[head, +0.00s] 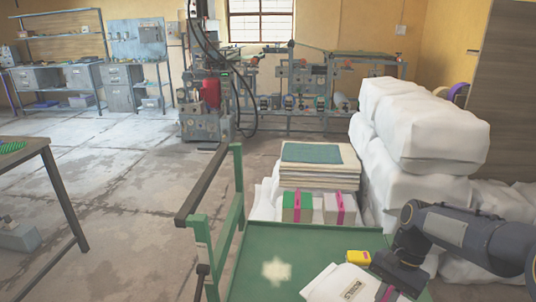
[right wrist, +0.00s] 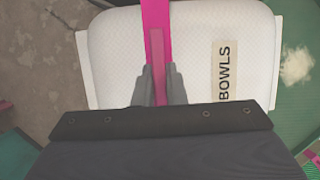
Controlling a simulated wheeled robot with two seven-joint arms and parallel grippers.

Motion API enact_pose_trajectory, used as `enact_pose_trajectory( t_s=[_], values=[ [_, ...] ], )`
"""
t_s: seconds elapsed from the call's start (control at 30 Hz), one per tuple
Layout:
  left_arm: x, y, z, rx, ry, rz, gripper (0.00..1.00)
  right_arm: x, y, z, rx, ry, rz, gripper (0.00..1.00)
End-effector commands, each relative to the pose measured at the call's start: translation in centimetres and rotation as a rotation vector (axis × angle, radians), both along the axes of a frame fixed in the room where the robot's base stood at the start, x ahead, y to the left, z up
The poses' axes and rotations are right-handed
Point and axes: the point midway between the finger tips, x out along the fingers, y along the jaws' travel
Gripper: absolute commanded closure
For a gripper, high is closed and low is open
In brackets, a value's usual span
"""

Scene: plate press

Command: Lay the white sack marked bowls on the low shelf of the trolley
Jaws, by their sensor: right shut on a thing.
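The white sack marked BOWLS (head: 340,284) is at the bottom of the head view, over the trolley's green surface (head: 310,243). In the right wrist view the sack (right wrist: 115,60) fills the middle, with its label on the right and a pink band (right wrist: 158,15) across it. My right gripper (right wrist: 156,88) is shut on the pink band. In the head view my right gripper (head: 388,290) is partly cut off by the lower edge. Whether the sack touches the green surface cannot be told. My left gripper is not in view.
A yellow item (head: 358,257) and a pale patch (head: 277,271) are on the green surface. The trolley's handle frame (head: 208,185) rises at left. Pink-banded bundles (head: 297,207), stacked sheets (head: 320,165) and large white sacks (head: 425,130) stand beyond. A table (head: 35,150) is far left.

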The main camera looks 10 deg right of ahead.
Motion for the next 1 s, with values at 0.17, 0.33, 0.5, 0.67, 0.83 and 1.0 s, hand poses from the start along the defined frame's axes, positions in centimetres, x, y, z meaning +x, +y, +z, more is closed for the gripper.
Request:
enact_pose_trajectory(
  t_s=[0.17,0.33,0.5,0.67,0.83,1.0],
  values=[
    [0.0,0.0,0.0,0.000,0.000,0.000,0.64,4.8,3.9,-1.4,0.003,-0.005,0.370,1.00],
    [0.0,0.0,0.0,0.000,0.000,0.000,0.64,7.7,7.2,-2.4,0.001,-0.005,0.627,1.00],
    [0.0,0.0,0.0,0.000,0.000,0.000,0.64,9.6,10.0,-3.3,0.000,-0.001,0.814,1.00],
    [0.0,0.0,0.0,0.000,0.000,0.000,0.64,10.6,11.9,-3.8,-0.002,0.004,0.931,1.00],
    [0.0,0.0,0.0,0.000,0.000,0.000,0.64,11.4,13.6,-4.3,-0.003,0.007,1.024,1.00],
    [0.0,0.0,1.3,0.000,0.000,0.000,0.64,11.4,13.7,-3.5,-0.005,0.009,1.037,1.00]
  ],
)
